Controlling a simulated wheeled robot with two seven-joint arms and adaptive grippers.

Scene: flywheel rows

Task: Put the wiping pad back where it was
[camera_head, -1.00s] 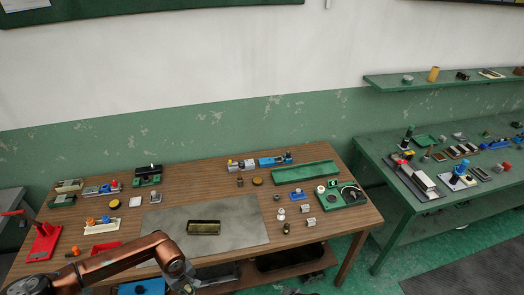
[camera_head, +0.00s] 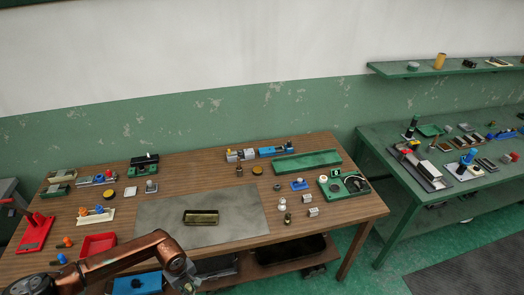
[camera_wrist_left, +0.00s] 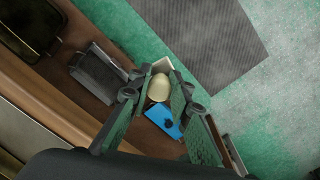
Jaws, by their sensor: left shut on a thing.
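My left gripper (camera_head: 184,284) is at the bottom of the head view, in front of the table's front edge. In the left wrist view its two fingers (camera_wrist_left: 158,97) are shut on a pale cream, rounded thing (camera_wrist_left: 159,88), which looks like the wiping pad. Its underside and full shape are partly hidden by the fingers. My right gripper is not in view.
A red tray (camera_head: 97,245) and a red stand (camera_head: 36,234) are at the table's left. A green tray (camera_head: 307,161) lies at the back right. A blue box (camera_head: 137,284) is below the front edge. The mat is clear around its tray.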

